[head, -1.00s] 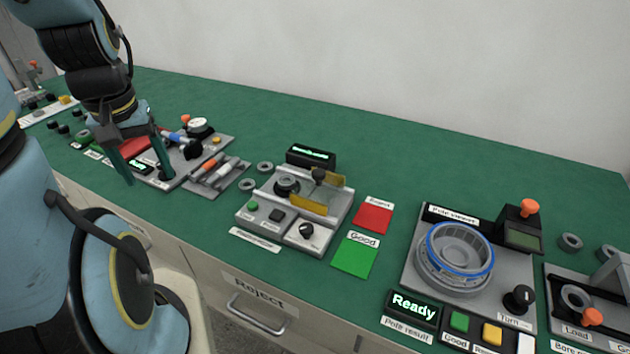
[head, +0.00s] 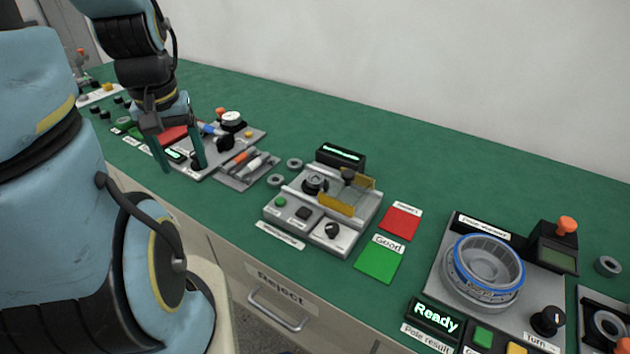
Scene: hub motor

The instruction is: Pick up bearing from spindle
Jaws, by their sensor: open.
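A dark ring-shaped part that looks like the bearing (head: 315,183) sits on the spindle of the grey middle station (head: 285,222). The spindle itself is mostly hidden beneath it. A yellowish guard (head: 345,197) stands just to its right, with a dark knob behind. My gripper (head: 179,166) is open and empty, fingers pointing down. It is well to the left of the bearing, over or in front of the left station with the small lit display; its exact height is unclear.
Two loose grey rings (head: 294,164) lie behind-left of the middle station. A tray of pens (head: 247,168) lies between it and my gripper. A red card (head: 401,222) and green card (head: 380,259) lie to its right. A station with a blue-rimmed ring (head: 484,270) stands further right.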

